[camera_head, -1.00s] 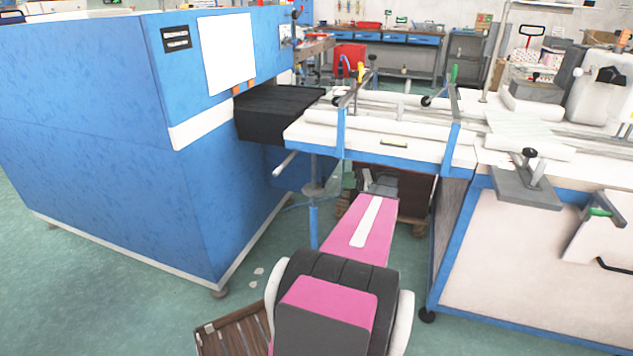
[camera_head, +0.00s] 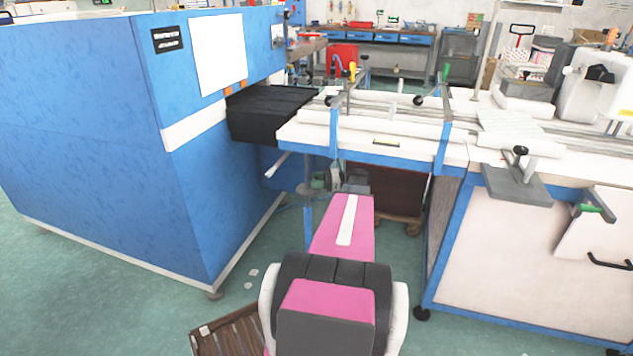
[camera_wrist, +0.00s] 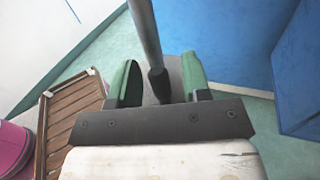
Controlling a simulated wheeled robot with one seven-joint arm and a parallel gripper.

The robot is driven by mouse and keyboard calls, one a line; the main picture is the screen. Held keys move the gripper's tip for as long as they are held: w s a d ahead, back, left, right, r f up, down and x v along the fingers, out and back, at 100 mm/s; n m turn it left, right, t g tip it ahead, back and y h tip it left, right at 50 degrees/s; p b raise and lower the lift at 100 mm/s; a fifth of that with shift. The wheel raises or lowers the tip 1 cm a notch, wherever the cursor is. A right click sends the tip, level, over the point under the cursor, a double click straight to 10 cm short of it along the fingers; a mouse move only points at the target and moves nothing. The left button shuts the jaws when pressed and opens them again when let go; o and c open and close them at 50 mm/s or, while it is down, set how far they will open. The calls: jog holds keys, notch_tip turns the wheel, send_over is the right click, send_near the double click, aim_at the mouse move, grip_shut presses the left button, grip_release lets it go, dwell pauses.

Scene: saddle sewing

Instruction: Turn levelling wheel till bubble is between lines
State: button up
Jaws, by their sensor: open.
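The levelling wheel (camera_head: 309,188) is a grey disc on an upright post under the left end of the white table. My gripper (camera_head: 322,180) is at the wheel's right side in the head view, partly hidden by my pink arm. In the wrist view my gripper (camera_wrist: 158,85) is open, its two green fingers on either side of the dark post (camera_wrist: 146,40) and the grey wheel (camera_wrist: 174,72). I cannot tell whether the fingers touch the wheel.
A large blue machine (camera_head: 95,140) stands close on the left, with a black cover (camera_head: 265,112) between it and the white table (camera_head: 340,137). A brown slatted pallet (camera_head: 228,332) lies on the floor beside my base. Green floor (camera_head: 240,310) is open between the pallet and machine.

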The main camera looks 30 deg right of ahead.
aim_at(311, 193)
grip_shut()
jog(key=shift+s, duration=0.1)
